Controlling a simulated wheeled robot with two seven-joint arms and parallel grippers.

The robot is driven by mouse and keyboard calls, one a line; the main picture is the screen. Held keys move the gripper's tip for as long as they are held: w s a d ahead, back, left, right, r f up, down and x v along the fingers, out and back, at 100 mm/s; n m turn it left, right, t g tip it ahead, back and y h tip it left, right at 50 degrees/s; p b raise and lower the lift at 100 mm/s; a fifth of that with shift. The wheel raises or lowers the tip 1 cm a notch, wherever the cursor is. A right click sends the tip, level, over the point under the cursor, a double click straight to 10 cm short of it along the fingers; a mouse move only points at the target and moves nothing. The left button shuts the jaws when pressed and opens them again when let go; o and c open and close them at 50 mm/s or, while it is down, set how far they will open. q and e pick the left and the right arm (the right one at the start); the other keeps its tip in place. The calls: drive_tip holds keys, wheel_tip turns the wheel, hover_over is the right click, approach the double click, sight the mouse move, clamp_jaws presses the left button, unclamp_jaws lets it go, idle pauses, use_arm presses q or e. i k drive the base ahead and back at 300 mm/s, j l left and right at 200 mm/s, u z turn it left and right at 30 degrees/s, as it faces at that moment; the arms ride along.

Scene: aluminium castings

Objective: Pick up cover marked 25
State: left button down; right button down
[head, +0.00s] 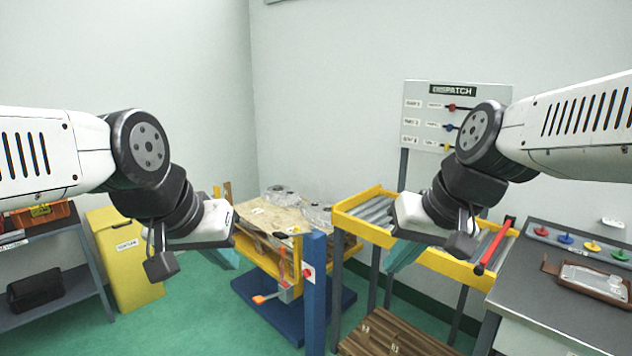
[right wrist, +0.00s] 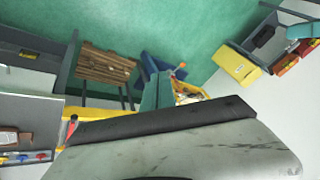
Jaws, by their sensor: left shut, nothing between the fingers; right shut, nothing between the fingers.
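No marking 25 can be read in either view, so I cannot tell which part is the cover. Grey metal castings (head: 280,192) lie on a wooden board on the yellow and blue stand in the middle of the head view. A silvery metal part (head: 594,279) lies in a brown tray on the right bench. My left gripper (head: 226,258) is shut and empty, left of the stand, its teal fingers partly hidden by the wrist. My right gripper (head: 402,257) is shut and empty, in front of the roller conveyor; its teal fingers also show in the right wrist view (right wrist: 157,92).
The yellow-framed roller conveyor (head: 455,262) has a red-handled bar at its right end. A slatted wooden pallet (head: 390,335) sits low beneath it. A yellow bin (head: 125,265) and a shelf stand left. The right bench (head: 560,305) holds coloured knobs. Green floor is open at front left.

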sight(612, 286)
drive_tip(key=z, duration=1.85)
drive_tip(key=i+u, duration=0.5)
drive_tip(key=i, duration=1)
drive_tip(key=l, duration=0.1)
